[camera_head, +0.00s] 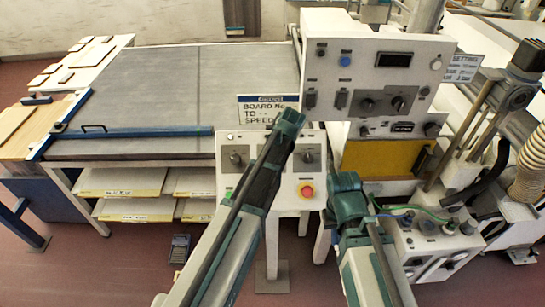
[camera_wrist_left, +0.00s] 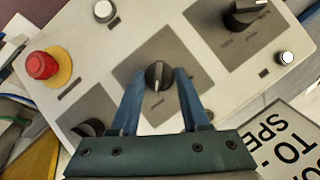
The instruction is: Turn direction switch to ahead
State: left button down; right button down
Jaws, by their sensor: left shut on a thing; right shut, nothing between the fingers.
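In the head view a white control panel (camera_head: 231,181) stands below the sign. In the left wrist view the panel (camera_wrist_left: 205,55) carries several black rotary knobs. My left gripper (camera_wrist_left: 159,88) is shut on the middle knob (camera_wrist_left: 158,75), with a blue finger on either side. The knob's grip bar lies nearly upright in that picture; its label is not readable. In the head view my left gripper (camera_head: 288,122) and arm hide this knob. My right gripper (camera_head: 345,182) is shut and empty, right of the red stop button (camera_head: 306,191).
The left wrist view also shows the red button (camera_wrist_left: 41,66) and another black knob (camera_wrist_left: 245,14). A tall instrument box (camera_head: 375,75) stands behind the panel. A grey conveyor bed (camera_head: 170,95) lies left. A sign (camera_head: 268,109) stands above the panel.

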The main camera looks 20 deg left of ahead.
pick_arm(q)
jog(key=shift+s, duration=0.1)
dwell(0.4)
jog(key=shift+c, duration=1.9)
grip_release()
jog(key=p+v, duration=1.2)
jog(key=v, duration=0.2)
jog(key=shift+p, duration=0.4)
jog(key=shift+d+f, duration=0.1)
jog(key=shift+f, duration=0.05)
jog(key=s+d+f+g+h+b, duration=0.1)
jog(key=s+d+f+b, duration=0.3)
jog(key=s+f+b, duration=0.7)
jog(key=s+d+f+m+g+h+b, duration=0.1)
jog(key=s+d+f+b, duration=0.3)
jog(key=s+f+b, duration=0.6)
notch_tip(320, 180, down, 2)
jog(key=shift+s+d+f+g+b, duration=0.15)
jog(key=shift+s+d+g+b, duration=0.05)
jog(key=shift+s+g+b, duration=0.25)
